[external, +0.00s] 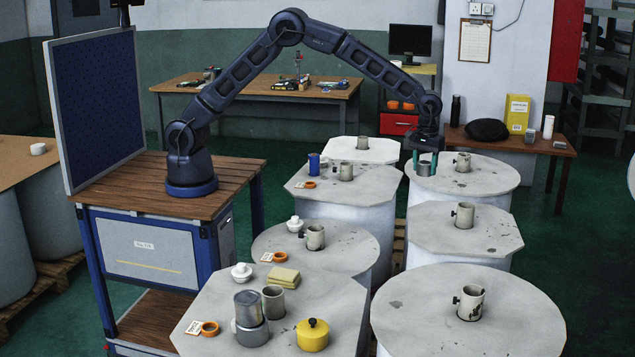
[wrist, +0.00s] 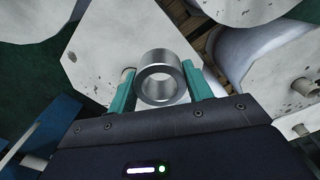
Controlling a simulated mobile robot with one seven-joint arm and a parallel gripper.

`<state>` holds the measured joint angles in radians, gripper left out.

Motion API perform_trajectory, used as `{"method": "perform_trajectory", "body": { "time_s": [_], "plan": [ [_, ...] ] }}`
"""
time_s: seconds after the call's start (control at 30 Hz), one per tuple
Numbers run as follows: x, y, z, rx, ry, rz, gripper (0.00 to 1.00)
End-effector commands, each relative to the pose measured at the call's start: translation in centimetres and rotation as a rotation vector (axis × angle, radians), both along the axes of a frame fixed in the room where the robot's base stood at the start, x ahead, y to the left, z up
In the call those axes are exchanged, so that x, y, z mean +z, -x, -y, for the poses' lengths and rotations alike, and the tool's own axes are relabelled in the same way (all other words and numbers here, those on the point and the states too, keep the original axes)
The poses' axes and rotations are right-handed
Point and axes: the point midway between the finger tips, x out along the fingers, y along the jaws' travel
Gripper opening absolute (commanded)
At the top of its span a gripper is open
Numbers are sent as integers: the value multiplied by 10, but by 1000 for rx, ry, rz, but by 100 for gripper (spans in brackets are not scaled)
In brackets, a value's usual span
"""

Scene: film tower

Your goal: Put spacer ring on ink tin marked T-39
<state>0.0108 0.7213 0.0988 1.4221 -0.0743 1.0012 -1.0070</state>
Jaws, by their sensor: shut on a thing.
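My gripper (external: 421,160) is over the far right roll, its teal fingers shut on a grey metal spacer ring (external: 424,169). In the wrist view the ring (wrist: 161,77) sits between the two fingertips (wrist: 160,88), its hole facing the camera. I cannot tell whether the ring touches the roll top. Possible tins are a blue one (external: 314,164) on the left middle roll, a grey metal one (external: 251,326) with a metal cylinder on it, and a yellow knobbed one (external: 312,335) on the front left roll. No T-39 mark is readable.
Several large pale rolls stand in two rows, with upright grey core stubs (external: 463,162) (external: 464,215) (external: 471,303) that stick up as obstacles. Orange rings (external: 209,329), small cards, white knobbed pieces (external: 242,272) and a folded yellow cloth (external: 283,277) lie on the left rolls.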

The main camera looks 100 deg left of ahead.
Motion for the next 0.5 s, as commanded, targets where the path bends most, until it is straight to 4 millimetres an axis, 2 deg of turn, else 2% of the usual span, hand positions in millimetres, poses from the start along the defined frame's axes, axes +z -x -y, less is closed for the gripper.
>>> {"method": "perform_trajectory", "body": {
  "time_s": [0.03, 0.1, 0.5],
  "plan": [
    [2, 2, 17, -16, 0, 0, 24],
    [4, 4, 38, -34, 0, 1, 24],
    [15, 29, 156, -142, 0, 1, 24]
  ]
}}
